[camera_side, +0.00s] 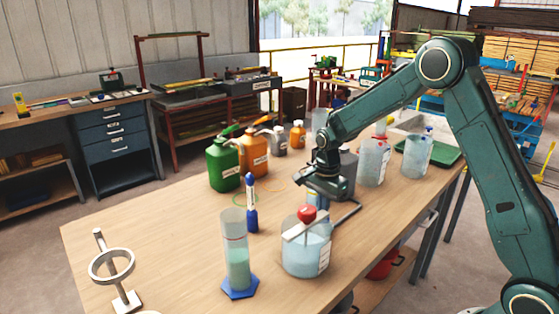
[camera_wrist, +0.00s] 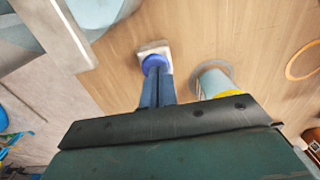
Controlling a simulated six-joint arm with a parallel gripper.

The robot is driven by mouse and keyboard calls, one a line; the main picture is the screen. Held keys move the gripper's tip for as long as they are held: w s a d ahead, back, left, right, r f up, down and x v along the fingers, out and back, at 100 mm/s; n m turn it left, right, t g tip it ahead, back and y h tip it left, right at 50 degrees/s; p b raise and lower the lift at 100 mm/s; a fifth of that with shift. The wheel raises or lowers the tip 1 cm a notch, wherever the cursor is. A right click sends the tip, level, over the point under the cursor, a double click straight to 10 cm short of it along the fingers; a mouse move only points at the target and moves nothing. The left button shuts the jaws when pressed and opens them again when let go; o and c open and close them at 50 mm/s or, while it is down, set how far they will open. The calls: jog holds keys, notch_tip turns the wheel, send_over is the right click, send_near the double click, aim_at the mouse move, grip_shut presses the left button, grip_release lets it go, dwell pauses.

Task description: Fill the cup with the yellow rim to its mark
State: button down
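The cup with the yellow rim appears to be the pale, round vessel (camera_wrist: 213,82) in the wrist view. A bit of its yellow edge shows beside my gripper's dark body, which hides the rest. My gripper (camera_side: 325,190) is low over the table, behind the red-knobbed jar, in the side view. A small blue and pale thing (camera_side: 313,199) shows below it. In the wrist view, a dark blue upright shape (camera_wrist: 157,88) sticks out below the gripper body, with a blue and white end (camera_wrist: 153,56). I cannot tell whether this is fingers or a held thing.
The jar with a red knob (camera_side: 307,250) stands in front of my gripper. Left of it are a measuring cylinder (camera_side: 236,250), a blue upright bottle (camera_side: 251,207) and a ring stand (camera_side: 112,268). Green (camera_side: 222,165) and orange (camera_side: 253,155) canisters stand behind. The table's left part is mostly clear.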

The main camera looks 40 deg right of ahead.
jog(key=shift+s+f, duration=0.25)
jog(key=shift+f, duration=0.25)
notch_tip(320, 180, up, 15)
jog(key=shift+w, duration=0.25)
dwell(0.9)
jog(key=s+a+r+n+t, duration=0.1)
jog(key=s+a+r+n, duration=0.3)
jog(key=s, duration=0.3)
jog(key=s+a+r+n+t, duration=0.1)
jog(key=s+r+n+t, duration=0.1)
jog(key=s+r+n, duration=0.45)
jog(key=s+a+f+n+t, duration=0.1)
jog(key=s+f+n, duration=0.1)
jog(key=s, duration=0.5)
jog(key=s+a+f+n+t, duration=0.1)
jog(key=s+f+n, duration=0.1)
jog(key=s+n, duration=0.3)
jog(key=s, duration=0.3)
jog(key=shift+a+f, duration=0.2)
jog(key=shift+a, duration=0.15)
